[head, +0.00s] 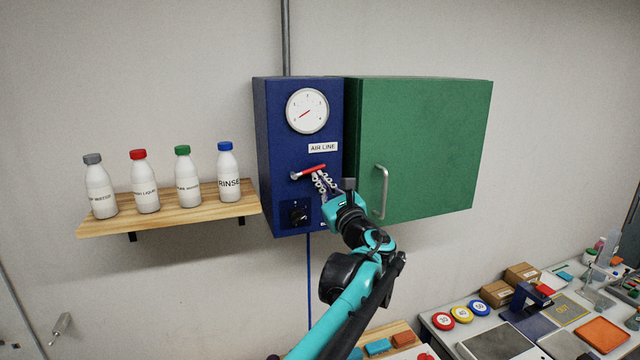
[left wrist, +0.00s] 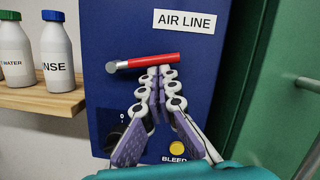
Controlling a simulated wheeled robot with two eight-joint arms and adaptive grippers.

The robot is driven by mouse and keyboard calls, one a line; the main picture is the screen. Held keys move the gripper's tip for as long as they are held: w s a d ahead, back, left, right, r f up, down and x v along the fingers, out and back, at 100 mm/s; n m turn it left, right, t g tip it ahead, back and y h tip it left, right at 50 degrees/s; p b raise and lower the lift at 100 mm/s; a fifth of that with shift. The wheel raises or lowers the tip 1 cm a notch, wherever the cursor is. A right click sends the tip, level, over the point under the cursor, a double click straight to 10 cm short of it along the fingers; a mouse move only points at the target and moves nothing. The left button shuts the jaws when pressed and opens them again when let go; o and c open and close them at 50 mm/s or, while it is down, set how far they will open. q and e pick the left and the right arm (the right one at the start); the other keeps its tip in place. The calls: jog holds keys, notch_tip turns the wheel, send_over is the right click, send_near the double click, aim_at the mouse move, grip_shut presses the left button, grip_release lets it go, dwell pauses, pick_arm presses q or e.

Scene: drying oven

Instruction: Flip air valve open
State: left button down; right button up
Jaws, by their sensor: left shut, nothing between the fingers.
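The air valve's red lever (head: 312,170) is on the front of the blue box (head: 270,130), below the AIR LINE label (head: 322,147). It points right from its silver pivot, tilted slightly up in the head view. It also shows in the left wrist view (left wrist: 153,61). My left gripper (head: 317,176) is shut and empty, with its fingertips just below the lever's middle. In the left wrist view the fingertips (left wrist: 159,70) come up to the lever's lower edge; I cannot tell if they touch it. My right gripper is not in view.
A round gauge (head: 307,111) sits above the lever. A black knob (head: 298,215) and a yellow BLEED button (left wrist: 177,148) are below. A green door with a handle (head: 381,190) is to the right. A wooden shelf (head: 160,222) with several bottles is to the left.

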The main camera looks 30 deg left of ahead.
pick_arm(q)
notch_tip(320, 180, up, 2)
jog(key=n+g+p, duration=0.1)
jog(key=n, duration=0.3)
jog(key=shift+r+n+y, duration=0.1)
jog(key=shift+n+y, duration=0.2)
jog(key=n, duration=0.1)
jog(key=r+n+g+p, duration=0.1)
jog(key=n, duration=0.2)
jog(key=shift+s+a+r+g+p, duration=0.15)
jog(key=shift+s+r+g+p, duration=0.15)
jog(key=shift+r, duration=0.1)
jog(key=n, duration=0.1)
jog(key=r+n+p, duration=0.1)
jog(key=n+g, duration=0.1)
jog(key=n, duration=0.1)
jog(key=shift+s+a+r, duration=0.25)
jog(key=shift+s+a, duration=0.15)
jog(key=n, duration=0.1)
jog(key=n+p, duration=0.1)
jog(key=shift+s+a+r+n+g+h, duration=0.3)
jog(key=shift+s+a+r+n+h, duration=0.05)
jog(key=shift+s+n+h, duration=0.05)
jog(key=shift+s+a, duration=0.1)
jog(key=shift+s, duration=0.05)
jog(key=shift+s+a+r, duration=0.1)
